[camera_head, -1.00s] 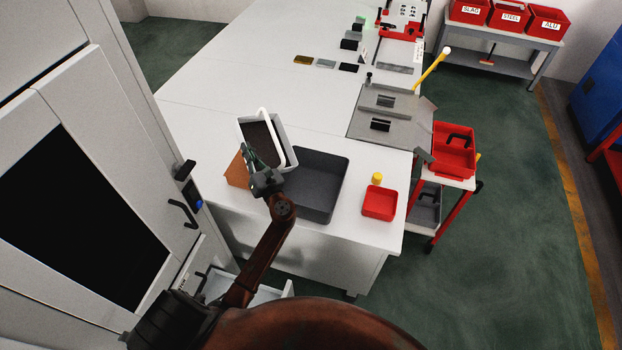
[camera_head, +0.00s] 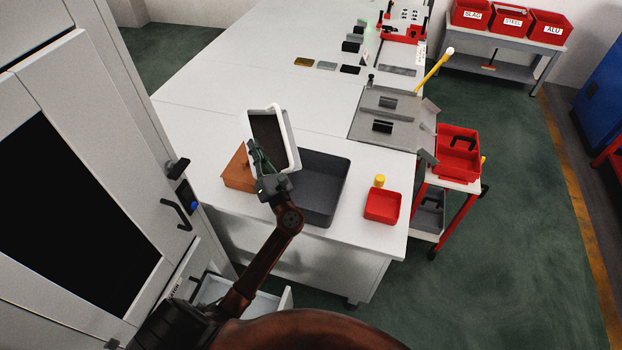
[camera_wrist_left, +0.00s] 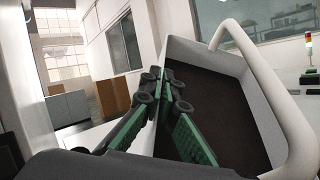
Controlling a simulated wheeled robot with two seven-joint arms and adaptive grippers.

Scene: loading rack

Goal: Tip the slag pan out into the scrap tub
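The slag pan (camera_head: 290,135) is a pale box with a white bar handle and dark brown material inside. My left gripper (camera_head: 258,160) is shut on the pan's near wall and holds it tilted, with its open top facing the head camera. In the left wrist view the fingers (camera_wrist_left: 163,92) close on the wall, with the dark contents (camera_wrist_left: 222,105) beside them. The scrap tub (camera_head: 338,190), dark grey and open, stands on the table; its visible inside looks empty. The pan overlaps the tub's upper left edge in the head view. My right gripper is out of view.
An orange-brown box (camera_head: 237,173) stands left of the tub. A small red tray (camera_head: 383,206) and yellow cylinder (camera_head: 379,181) stand right of it. A grey metal plate fixture (camera_head: 385,110) lies behind. A white cabinet (camera_head: 110,120) rises close on the left.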

